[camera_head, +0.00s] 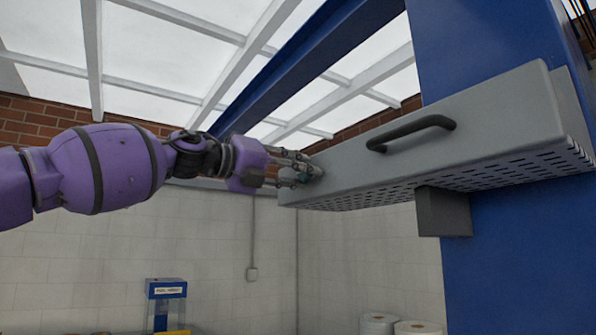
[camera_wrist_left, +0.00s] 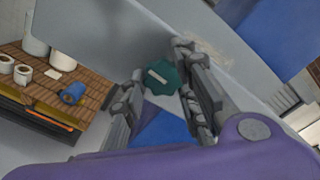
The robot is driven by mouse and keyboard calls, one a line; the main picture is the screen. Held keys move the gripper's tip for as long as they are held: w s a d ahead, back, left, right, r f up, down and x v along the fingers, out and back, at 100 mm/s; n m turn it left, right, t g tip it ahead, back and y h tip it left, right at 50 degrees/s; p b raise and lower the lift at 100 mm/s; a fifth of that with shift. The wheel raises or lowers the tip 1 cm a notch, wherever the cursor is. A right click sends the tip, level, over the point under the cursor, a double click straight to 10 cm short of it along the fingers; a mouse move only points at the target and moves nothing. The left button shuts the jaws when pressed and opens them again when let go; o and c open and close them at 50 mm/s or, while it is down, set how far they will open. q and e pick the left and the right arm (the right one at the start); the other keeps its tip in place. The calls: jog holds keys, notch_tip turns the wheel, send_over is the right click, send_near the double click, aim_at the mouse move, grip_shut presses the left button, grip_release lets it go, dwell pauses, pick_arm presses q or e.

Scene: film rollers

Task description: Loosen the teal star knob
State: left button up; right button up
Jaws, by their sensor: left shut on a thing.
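The teal star knob (camera_wrist_left: 161,77) sits on the end of a grey housing and has a pale bar mark across its face. In the head view only a small teal part of the knob (camera_head: 303,178) shows between my fingers. My left gripper (camera_head: 301,172) reaches in from the left and is shut on the knob at the housing's left end. In the left wrist view the fingers of my left gripper (camera_wrist_left: 160,88) stand on either side of the knob. My right gripper is in neither view.
The grey housing (camera_head: 480,130) has a black handle (camera_head: 411,132) and a slotted underside, and is mounted on a blue column (camera_head: 510,265). White rolls (camera_head: 378,323) stand low behind. A wooden bench (camera_wrist_left: 88,78) with rolls shows in the left wrist view. Open air lies below my left arm.

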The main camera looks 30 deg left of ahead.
pick_arm(q)
jog(key=shift+n, duration=0.6)
jog(key=shift+f, duration=0.2)
jog(key=o, duration=1.1)
jog(key=shift+a, duration=0.15)
jog(key=shift+c, duration=0.2)
